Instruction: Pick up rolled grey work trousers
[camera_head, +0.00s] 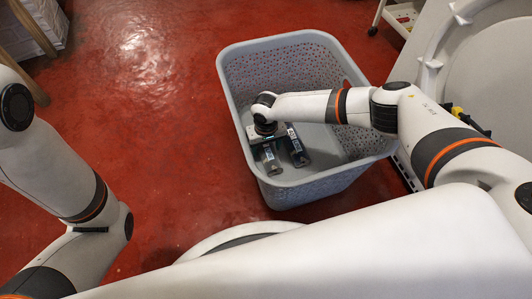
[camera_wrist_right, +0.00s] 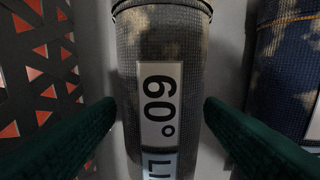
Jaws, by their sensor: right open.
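The rolled grey work trousers (camera_wrist_right: 165,48) show in the right wrist view as an upright, mottled grey roll with a dark band at the top. In the head view my right gripper (camera_head: 274,155) reaches down inside the grey basket (camera_head: 230,95), and the hand partly hides what lies beneath. My left gripper is out of view.
A rolled blue denim garment (camera_wrist_right: 290,60) lies right of the grey roll, close to the right finger. The basket's perforated wall (camera_wrist_right: 40,60) is at the left. Red floor (camera_head: 140,120) is clear left of the basket; a white rack stands to its right.

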